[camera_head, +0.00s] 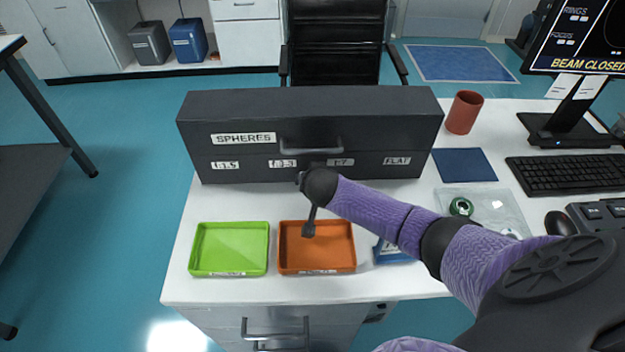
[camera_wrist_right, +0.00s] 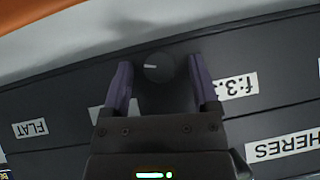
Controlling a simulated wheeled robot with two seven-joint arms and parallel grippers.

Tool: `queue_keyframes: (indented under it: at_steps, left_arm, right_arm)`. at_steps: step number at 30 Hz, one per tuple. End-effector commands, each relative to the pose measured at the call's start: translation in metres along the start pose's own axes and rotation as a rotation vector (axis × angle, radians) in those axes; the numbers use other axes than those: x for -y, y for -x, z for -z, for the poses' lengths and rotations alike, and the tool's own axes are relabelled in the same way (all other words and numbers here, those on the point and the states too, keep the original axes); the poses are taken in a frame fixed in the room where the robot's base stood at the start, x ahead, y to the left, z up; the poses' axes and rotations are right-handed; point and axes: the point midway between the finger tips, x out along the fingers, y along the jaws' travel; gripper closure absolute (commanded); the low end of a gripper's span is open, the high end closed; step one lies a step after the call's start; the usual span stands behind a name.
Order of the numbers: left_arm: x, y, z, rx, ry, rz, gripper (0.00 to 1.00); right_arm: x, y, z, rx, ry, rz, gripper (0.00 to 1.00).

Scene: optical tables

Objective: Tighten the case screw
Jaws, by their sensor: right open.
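The black case (camera_head: 245,108) stands on the white table, with a SPHERES label above a row of lens labels. The case screw (camera_wrist_right: 153,68) is a dark round knob with a short white mark, nearly horizontal in the right wrist view. My right gripper (camera_wrist_right: 160,62) is open in front of the case, with one finger on each side of the knob and a gap at both sides. In the head view my right wrist hides the knob and most of the gripper. My left gripper is out of view.
A blue object (camera_head: 390,253) sits beside the orange tray. A red cup (camera_head: 464,113), blue mat (camera_head: 464,165) and keyboard (camera_head: 565,174) are at right.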

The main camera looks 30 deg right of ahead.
Motion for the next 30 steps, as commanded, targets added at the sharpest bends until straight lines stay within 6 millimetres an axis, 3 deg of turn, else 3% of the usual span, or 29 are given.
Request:
queue_keyframes:
  at_steps: [1, 12, 23, 30]
  left_arm:
    - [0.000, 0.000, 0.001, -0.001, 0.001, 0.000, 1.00]
    - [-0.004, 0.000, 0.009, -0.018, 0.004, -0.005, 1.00]
    - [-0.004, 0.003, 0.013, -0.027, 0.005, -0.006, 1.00]
    - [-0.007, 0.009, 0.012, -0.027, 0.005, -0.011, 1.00]
  right_arm:
    - [0.000, 0.000, 0.000, 0.000, 0.000, 0.000, 0.25]
    - [0.000, 0.000, 0.000, 0.000, 0.000, 0.000, 1.00]
    - [0.001, 0.001, 0.001, 0.000, 0.033, -0.034, 1.00]
    - [0.004, 0.001, 0.000, 0.002, 0.142, -0.145, 1.00]
